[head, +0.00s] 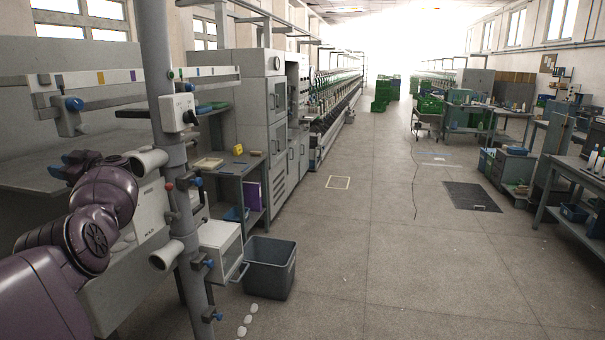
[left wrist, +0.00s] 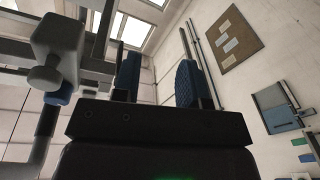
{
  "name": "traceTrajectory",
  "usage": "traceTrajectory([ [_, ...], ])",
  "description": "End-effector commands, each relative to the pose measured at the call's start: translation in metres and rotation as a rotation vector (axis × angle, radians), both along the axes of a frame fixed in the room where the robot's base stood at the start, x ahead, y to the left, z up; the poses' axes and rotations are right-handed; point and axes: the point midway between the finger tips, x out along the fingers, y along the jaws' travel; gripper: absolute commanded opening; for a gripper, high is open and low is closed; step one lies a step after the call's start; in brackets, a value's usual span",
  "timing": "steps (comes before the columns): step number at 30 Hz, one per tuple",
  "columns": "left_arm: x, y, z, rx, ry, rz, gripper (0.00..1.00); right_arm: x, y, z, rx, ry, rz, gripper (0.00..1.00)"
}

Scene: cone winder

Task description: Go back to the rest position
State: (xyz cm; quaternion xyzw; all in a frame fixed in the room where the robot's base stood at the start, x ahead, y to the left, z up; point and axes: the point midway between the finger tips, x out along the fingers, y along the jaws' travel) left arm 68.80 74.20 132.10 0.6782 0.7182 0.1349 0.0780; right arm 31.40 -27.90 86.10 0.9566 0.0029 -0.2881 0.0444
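My left arm comes in from the left of the head view. My left gripper (head: 68,164) is at the left, in front of the cone winder's grey panel and left of its upright post (head: 168,120). In the left wrist view the left gripper (left wrist: 158,82) shows two blue-padded fingers standing well apart, with nothing between them. The gripper is open and empty. My right gripper is not in view.
A white rail with a blue knob (head: 73,103) is just above the left gripper. A white machine part with a blue collar (left wrist: 58,60) is close by at left. A grey bin (head: 270,268) stands beside the post. The aisle floor (head: 400,260) is mostly clear.

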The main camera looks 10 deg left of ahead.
Motion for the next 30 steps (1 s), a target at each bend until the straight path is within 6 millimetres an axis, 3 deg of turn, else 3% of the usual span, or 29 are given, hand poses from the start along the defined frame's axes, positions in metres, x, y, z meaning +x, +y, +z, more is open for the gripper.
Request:
traceTrajectory([
  [7, -0.025, 0.024, -0.015, 0.309, 0.067, -0.129, 0.39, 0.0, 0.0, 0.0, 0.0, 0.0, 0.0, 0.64],
  [14, -0.035, 0.012, -0.042, 0.555, 0.19, -0.36, 0.39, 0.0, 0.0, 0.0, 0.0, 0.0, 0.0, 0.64],
  [23, -0.047, -0.043, -0.116, 0.712, 0.418, -0.737, 0.39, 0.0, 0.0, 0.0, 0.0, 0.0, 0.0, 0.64],
  [30, -0.078, -0.106, -0.204, 0.703, 0.626, -1.044, 0.39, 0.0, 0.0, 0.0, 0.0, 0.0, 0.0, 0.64],
])
